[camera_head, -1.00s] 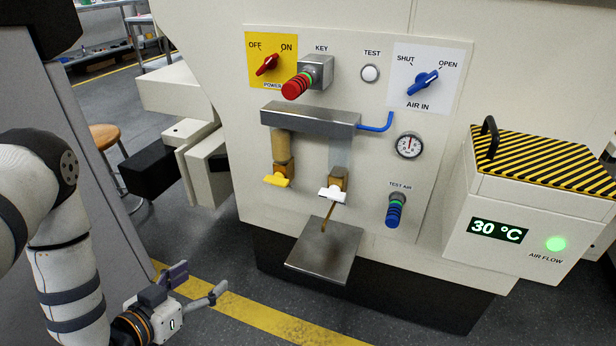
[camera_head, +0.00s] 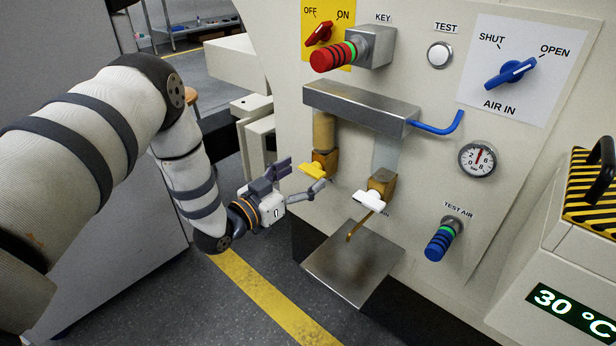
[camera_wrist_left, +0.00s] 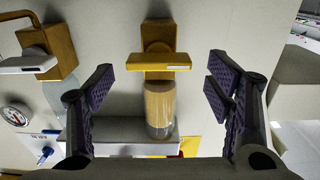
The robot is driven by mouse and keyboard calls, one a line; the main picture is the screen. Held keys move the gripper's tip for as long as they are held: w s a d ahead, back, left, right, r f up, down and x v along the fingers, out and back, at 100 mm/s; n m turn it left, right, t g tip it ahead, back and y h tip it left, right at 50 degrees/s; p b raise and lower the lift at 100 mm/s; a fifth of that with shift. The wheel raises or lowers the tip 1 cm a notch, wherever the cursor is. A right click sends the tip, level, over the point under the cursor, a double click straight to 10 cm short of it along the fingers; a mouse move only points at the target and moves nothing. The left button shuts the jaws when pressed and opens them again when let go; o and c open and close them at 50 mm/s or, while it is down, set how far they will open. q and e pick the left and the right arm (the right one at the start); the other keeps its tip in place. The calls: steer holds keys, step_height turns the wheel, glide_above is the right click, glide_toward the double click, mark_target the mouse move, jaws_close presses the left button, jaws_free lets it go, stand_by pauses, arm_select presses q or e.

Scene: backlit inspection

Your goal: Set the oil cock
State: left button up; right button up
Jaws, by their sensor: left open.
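The cock with the yellow handle (camera_head: 313,171) has a brass body (camera_head: 325,158) under a tube of tan fluid (camera_head: 324,130), which looks like oil. The cock with the white handle (camera_head: 369,201) hangs under a clear tube to its right. My left gripper (camera_head: 301,176) is open and empty, just left of the yellow handle. In the left wrist view, the yellow handle (camera_wrist_left: 158,62) lies crosswise between the two spread fingers (camera_wrist_left: 160,92), apart from both. The tan tube also shows there (camera_wrist_left: 160,108). My right gripper is out of view.
A steel manifold (camera_head: 358,106) runs above both cocks. A metal tray (camera_head: 350,270) sticks out below. The red key knob (camera_head: 330,57), blue air-in switch (camera_head: 511,73), gauge (camera_head: 478,159) and blue test-air knob (camera_head: 440,242) are on the panel.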

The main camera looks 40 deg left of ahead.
arm_select(q)
steer(key=shift+w+d, duration=0.1)
steer(key=shift+w, duration=0.9)
steer(key=c, duration=1.2)
steer(key=shift+o, duration=0.2)
